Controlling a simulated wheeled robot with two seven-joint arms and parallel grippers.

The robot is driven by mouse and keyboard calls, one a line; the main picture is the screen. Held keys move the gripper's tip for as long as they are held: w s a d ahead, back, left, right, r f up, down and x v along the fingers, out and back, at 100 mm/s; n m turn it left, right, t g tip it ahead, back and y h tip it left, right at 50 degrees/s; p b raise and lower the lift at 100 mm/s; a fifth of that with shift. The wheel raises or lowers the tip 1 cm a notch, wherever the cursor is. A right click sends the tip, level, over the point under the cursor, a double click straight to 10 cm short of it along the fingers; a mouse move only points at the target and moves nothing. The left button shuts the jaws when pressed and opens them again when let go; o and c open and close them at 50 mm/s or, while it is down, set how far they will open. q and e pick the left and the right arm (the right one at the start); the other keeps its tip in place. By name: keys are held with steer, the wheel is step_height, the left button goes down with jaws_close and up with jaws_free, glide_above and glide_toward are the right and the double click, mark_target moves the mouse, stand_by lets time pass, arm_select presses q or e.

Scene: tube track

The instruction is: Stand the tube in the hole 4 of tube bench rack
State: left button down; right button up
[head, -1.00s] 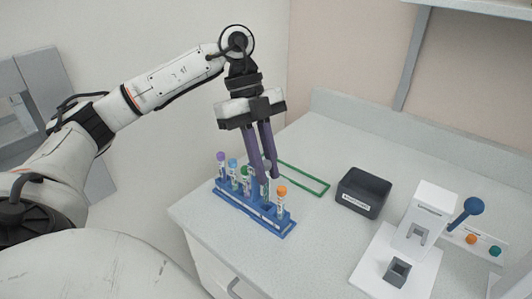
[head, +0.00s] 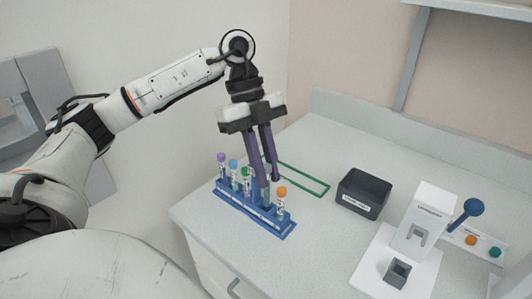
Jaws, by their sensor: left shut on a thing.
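The blue tube bench rack (head: 232,200) stands near the left end of the bench. It holds several upright tubes: one with a purple cap (head: 221,157), one with a light blue cap (head: 233,163), one with a green cap (head: 246,172) and one with an orange cap (head: 282,191). My left gripper (head: 269,180) points down over the rack, between the green-capped and orange-capped tubes. It is shut on a tube (head: 265,192), which is mostly hidden by the fingers. The tube's lower end is at the rack; how deep it sits I cannot tell. My right gripper is not in view.
A green rectangular outline (head: 312,190) lies on the bench behind the rack. A black box (head: 362,194) stands right of it.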

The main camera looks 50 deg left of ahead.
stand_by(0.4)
arm_select(q)
steer(key=shift+r, duration=0.25)
steer(key=c, duration=1.6)
jaws_free()
steer(key=v, duration=0.8)
steer(key=shift+r, duration=0.15)
steer(key=shift+v, duration=1)
steer(key=shift+s, duration=0.1)
